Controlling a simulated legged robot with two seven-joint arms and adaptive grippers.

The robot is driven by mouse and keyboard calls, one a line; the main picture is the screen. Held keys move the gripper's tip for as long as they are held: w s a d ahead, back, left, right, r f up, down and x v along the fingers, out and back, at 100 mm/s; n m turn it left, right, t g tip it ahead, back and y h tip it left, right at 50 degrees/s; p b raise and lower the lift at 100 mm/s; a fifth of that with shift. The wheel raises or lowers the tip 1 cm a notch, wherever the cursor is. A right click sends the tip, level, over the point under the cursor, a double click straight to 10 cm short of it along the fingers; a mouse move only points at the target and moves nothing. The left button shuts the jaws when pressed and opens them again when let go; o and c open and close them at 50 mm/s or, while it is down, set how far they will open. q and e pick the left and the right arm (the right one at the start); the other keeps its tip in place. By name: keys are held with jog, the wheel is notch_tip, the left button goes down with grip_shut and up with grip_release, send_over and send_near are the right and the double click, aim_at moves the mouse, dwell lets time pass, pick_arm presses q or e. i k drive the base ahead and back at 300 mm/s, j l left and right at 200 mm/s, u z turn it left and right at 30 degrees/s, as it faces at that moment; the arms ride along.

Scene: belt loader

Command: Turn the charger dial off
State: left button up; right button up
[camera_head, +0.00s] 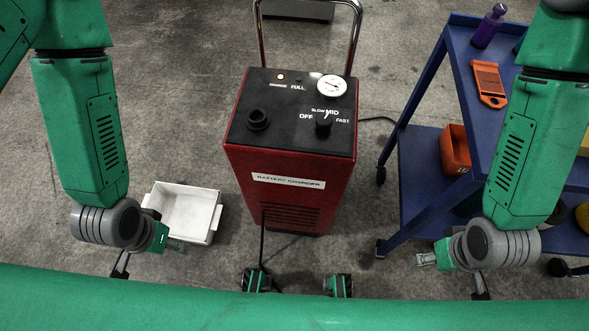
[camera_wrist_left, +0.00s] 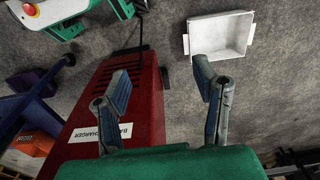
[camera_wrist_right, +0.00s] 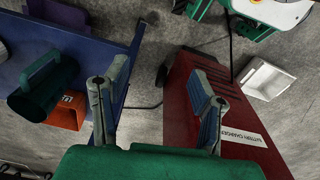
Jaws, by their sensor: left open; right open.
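The battery charger (camera_head: 290,195) is a red upright box with a black top panel and a metal handle. Its black charger dial (camera_head: 324,124) sits at the right of the panel, with OFF, SLOW, MID and FAST printed around it. The dial seems to point up near MID, but its mark is small. My left gripper (camera_head: 176,244) is low at the left of the charger; its jaws are open and empty in the left wrist view (camera_wrist_left: 162,85). My right gripper (camera_head: 424,259) is low at the right, apart from the charger; it is open and empty in the right wrist view (camera_wrist_right: 160,85).
A round gauge (camera_head: 331,86), a lit lamp and a black knob-like socket (camera_head: 258,119) share the panel. A white bin (camera_head: 185,212) is on the floor at the left. A blue cart (camera_head: 415,185) with an orange bin (camera_head: 455,150) stands at the right. The space above the panel is clear.

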aim_at(324, 121)
jog(key=k+l, duration=0.1)
jog(key=k, duration=1.3)
